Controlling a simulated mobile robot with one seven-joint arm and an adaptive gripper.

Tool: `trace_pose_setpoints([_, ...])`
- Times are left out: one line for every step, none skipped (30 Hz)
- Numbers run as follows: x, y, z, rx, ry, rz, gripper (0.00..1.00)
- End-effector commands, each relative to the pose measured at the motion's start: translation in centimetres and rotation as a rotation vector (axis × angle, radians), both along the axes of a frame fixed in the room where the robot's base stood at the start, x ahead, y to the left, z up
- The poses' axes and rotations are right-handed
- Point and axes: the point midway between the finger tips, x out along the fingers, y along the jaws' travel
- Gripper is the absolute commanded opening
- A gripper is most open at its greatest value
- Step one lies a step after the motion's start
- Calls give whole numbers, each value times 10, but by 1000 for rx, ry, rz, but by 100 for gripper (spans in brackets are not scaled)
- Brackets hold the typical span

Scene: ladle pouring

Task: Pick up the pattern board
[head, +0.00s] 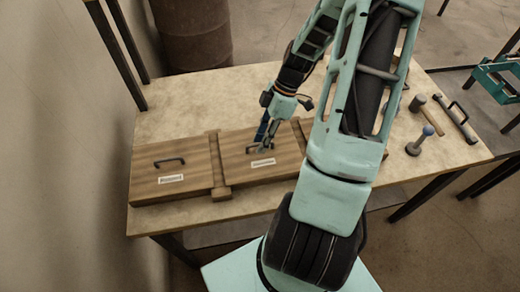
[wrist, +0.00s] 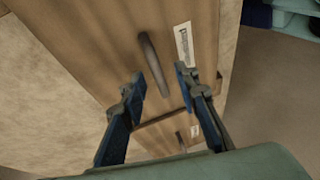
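Two flat wooden boards lie side by side on the table, each with a dark handle and a white label too small to read: a left board (head: 145,184) and a middle board (head: 236,173). I cannot tell by label which is the pattern board. My gripper (head: 264,142) is at the handle (head: 257,149) of the middle board. In the wrist view my gripper (wrist: 159,73) is open, its two blue-padded fingers on either side of the handle (wrist: 152,58). Whether they touch it I cannot tell. The label (wrist: 184,46) lies beside the handle.
A raised wooden strip (head: 217,165) separates the boards. My arm hides the boards' right end. A rusty drum (head: 192,35) stands behind; a wall is on the left.

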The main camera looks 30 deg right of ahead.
Motion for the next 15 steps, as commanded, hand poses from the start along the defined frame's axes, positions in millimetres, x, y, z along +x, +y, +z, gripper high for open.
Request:
trace_pose_setpoints([0,1,-1,0,0,0,29])
trace_pose_setpoints([0,1,-1,0,0,0,29])
trace_pose_setpoints([0,1,-1,0,0,0,29])
trace_pose_setpoints([0,0,-1,0,0,0,29])
trace_pose_setpoints([0,0,-1,0,0,0,29])
trace_pose_setpoints([0,0,-1,0,0,0,29])
trace_pose_setpoints([0,0,-1,0,0,0,26])
trace_pose_setpoints([0,0,-1,0,0,0,23])
trace_pose_setpoints([0,0,-1,0,-1,0,19])
trace_pose_setpoints([0,0,-1,0,-1,0,15])
trace_pose_setpoints([0,0,-1,0,-1,0,12])
trace_pose_setpoints([0,0,-1,0,-1,0,8])
trace_pose_setpoints([0,0,-1,0,-1,0,4])
trace_pose_setpoints([0,0,-1,0,-1,0,1])
trace_pose_setpoints([0,0,-1,0,-1,0,0])
